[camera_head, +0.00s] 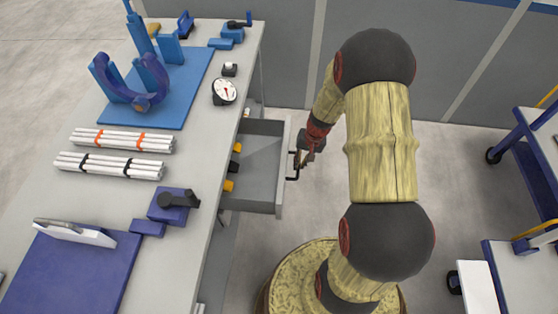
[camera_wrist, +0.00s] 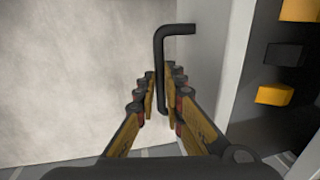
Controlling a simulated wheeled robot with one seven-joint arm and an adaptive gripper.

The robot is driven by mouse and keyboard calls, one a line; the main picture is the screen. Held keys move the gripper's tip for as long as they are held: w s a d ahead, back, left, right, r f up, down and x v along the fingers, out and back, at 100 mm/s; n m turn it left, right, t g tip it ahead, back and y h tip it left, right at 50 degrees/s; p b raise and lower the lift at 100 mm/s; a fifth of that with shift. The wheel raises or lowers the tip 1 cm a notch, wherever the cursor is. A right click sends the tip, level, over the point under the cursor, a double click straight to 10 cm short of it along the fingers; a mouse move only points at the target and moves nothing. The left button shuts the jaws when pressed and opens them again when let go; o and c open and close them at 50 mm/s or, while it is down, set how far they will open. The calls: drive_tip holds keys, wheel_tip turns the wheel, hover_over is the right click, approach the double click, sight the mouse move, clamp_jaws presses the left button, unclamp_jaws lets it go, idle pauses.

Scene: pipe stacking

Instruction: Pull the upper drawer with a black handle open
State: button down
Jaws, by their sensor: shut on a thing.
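The upper drawer (camera_head: 258,165) is grey and stands pulled out from under the workbench, with its inside showing in the head view. Its black handle (camera_head: 292,166) is a bent bar on the drawer's front face. My gripper (camera_head: 304,160) is at the handle, on the outer side of the drawer front. In the wrist view the black handle (camera_wrist: 159,70) runs between the two fingers, and my gripper (camera_wrist: 160,100) is shut on it. The drawer front (camera_wrist: 215,60) shows beside the handle. The arm hides part of the gripper in the head view.
Yellow and black blocks (camera_head: 232,167) lie in the drawer at its bench side. The workbench (camera_head: 205,150) carries bundled white pipes (camera_head: 115,153), a blue stand (camera_head: 130,85) and a gauge (camera_head: 224,91). Blue carts (camera_head: 535,165) stand at the right. Floor beyond the drawer is clear.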

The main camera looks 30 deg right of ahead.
drive_tip(key=s+d, duration=0.7)
drive_tip(key=d, duration=0.3)
drive_tip(key=shift+s+d, duration=0.3)
drive_tip(key=shift+d, duration=0.05)
drive_tip(key=c, duration=2.2)
unclamp_jaws()
drive_tip(key=shift+o, duration=0.2)
wheel_tip(320, 180, up, 12)
drive_tip(key=s+d, duration=0.1)
drive_tip(key=shift+s+d, duration=0.2)
drive_tip(key=shift+d, duration=0.2)
drive_tip(key=shift+f, duration=0.1)
